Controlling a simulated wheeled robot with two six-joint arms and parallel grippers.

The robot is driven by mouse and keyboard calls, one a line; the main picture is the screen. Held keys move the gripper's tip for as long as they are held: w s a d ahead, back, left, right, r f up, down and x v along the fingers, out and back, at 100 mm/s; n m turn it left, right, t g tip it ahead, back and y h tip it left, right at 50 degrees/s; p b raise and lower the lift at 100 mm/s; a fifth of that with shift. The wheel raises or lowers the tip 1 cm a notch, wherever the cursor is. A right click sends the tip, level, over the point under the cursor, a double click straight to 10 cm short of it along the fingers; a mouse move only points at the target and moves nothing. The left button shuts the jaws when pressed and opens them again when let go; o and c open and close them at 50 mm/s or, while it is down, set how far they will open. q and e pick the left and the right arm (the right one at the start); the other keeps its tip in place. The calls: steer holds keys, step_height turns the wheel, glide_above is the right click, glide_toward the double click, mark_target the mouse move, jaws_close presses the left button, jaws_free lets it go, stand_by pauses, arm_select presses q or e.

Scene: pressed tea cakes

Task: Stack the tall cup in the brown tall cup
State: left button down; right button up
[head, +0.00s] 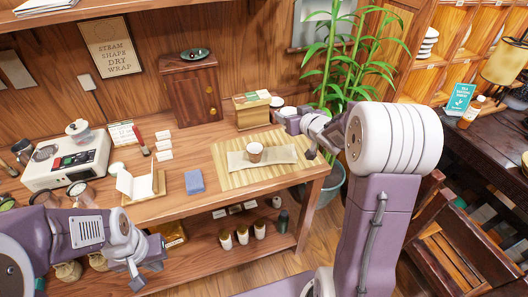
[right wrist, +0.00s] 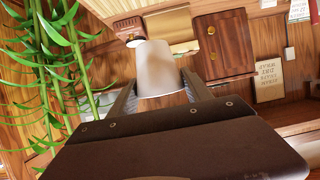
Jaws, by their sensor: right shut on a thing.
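The brown tall cup (head: 254,155) stands upright on a pale cloth, its light rim and brown inside showing in the head view. It also shows upside down at the top of the inverted right wrist view (right wrist: 127,26). My right gripper (right wrist: 157,95) is shut on the tall cup (right wrist: 155,63), which is pale grey-white. The held cup is above and apart from the brown cup. My left gripper (head: 146,273) is open and empty at the table's front left.
The cloth (head: 284,154) lies on a striped bamboo mat (head: 232,171). A tea box (head: 252,112) and a wooden cabinet (head: 190,92) stand behind. A tall plant (head: 345,55) stands at the table's right end.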

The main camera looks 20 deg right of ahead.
steer(key=w+a+f+b, duration=0.1)
steer(key=a+f, duration=0.2)
steer(key=w+a+f+b, duration=0.1)
steer(key=a+f, duration=0.3)
steer(key=w+a+f+b, duration=0.1)
steer(key=w+a+f, duration=0.1)
steer(key=a+f, duration=0.2)
steer(key=shift+f+b, duration=0.1)
steer(key=shift+b, duration=0.25)
steer(key=shift+f+b, duration=0.55)
steer(key=shift+b, duration=0.15)
steer(key=o, duration=1.4)
